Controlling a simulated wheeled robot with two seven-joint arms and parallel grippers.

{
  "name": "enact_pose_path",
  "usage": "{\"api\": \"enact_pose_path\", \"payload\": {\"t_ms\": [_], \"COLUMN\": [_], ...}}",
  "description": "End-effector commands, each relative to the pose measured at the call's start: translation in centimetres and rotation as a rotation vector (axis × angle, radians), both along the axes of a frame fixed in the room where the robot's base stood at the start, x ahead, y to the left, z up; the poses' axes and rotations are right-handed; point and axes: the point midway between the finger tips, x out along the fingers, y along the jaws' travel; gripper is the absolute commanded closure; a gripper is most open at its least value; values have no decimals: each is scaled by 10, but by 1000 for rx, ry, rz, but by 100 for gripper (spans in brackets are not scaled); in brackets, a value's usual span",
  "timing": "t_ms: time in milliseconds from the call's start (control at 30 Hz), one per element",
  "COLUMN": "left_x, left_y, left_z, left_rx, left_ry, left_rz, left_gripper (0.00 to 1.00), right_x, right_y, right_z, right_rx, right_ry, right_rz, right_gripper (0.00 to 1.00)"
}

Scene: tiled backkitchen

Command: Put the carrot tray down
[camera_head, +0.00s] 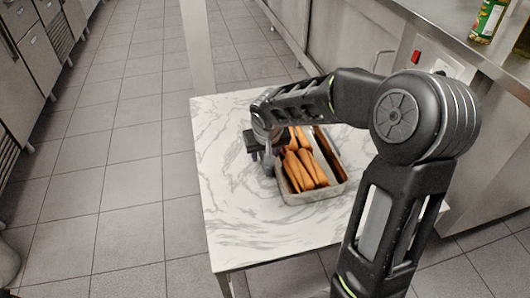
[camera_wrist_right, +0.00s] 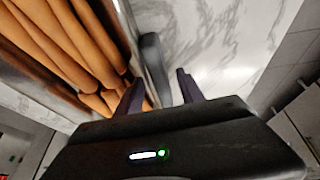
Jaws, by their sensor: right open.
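The carrot tray (camera_head: 318,194), a shallow metal tray holding several orange carrots (camera_head: 303,170), rests on a white marbled table (camera_head: 235,220). My right gripper (camera_head: 262,155) is at the tray's left side, with my right arm reaching over the tray's far part and hiding some of it. In the right wrist view the right gripper (camera_wrist_right: 160,93) is open. A grey rounded edge (camera_wrist_right: 154,68), seemingly the tray's rim, shows between its fingers, and the carrots (camera_wrist_right: 75,45) lie to the left. I cannot tell whether the fingers touch the rim. My left gripper is not in view.
The tabletop is bare to the left and in front of the tray. A steel counter (camera_head: 440,40) with a labelled jar (camera_head: 488,20) stands at the right. Cabinets (camera_head: 30,55) line the far left. The tiled floor (camera_head: 120,160) left of the table is clear.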

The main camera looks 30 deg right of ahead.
Motion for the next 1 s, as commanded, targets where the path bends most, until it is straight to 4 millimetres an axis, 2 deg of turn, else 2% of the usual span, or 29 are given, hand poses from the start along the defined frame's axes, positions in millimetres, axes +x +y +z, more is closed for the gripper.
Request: {"api": "enact_pose_path", "payload": {"t_ms": [267, 467, 733, 833, 1000], "left_x": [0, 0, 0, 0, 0], "left_y": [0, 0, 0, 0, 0], "left_z": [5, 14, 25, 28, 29], "left_rx": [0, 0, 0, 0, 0], "left_ry": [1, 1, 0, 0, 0], "left_rz": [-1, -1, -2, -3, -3], "left_gripper": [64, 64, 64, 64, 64], "right_x": [-2, -13, -32, -37, -41], "right_y": [1, 7, 17, 20, 22], "right_z": [10, 41, 93, 105, 113], "right_rx": [0, 0, 0, 0, -1], "right_ry": [-2, -4, -4, -3, -1], "right_rz": [1, 1, 0, 1, 1], "right_gripper": [55, 55, 55, 55, 55]}}
